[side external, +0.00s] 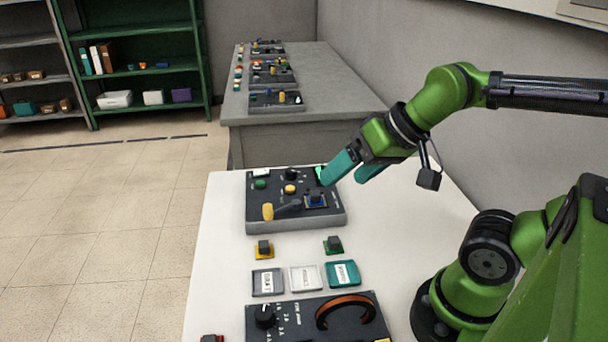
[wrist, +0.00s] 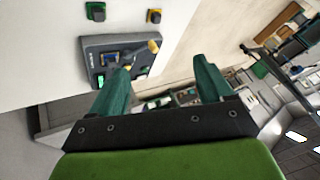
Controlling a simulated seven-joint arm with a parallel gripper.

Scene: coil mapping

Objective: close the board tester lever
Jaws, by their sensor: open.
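The board tester (side external: 255,187) is a dark grey panel on a lighter base on the white table. Its lever has a yellow grip (side external: 268,211) at the panel's front left and a dark arm leading right towards a blue board (side external: 316,199). The lever looks tilted out to the left, away from the board. In the wrist view the yellow grip (wrist: 154,46) stands out at the panel's right edge. My gripper (side external: 348,170) has teal fingers spread apart, empty, above the panel's back right corner. It is apart from the lever. One finger (wrist: 117,88) partly covers the panel in the wrist view.
Knobs and buttons sit at the panel's back, with a green screen (side external: 319,174) beside my finger. In front are yellow (side external: 264,250) and green (side external: 333,246) block pieces, labelled trays (side external: 305,278) and another panel with an orange-brown handle (side external: 345,310). White table right of the tester is clear.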

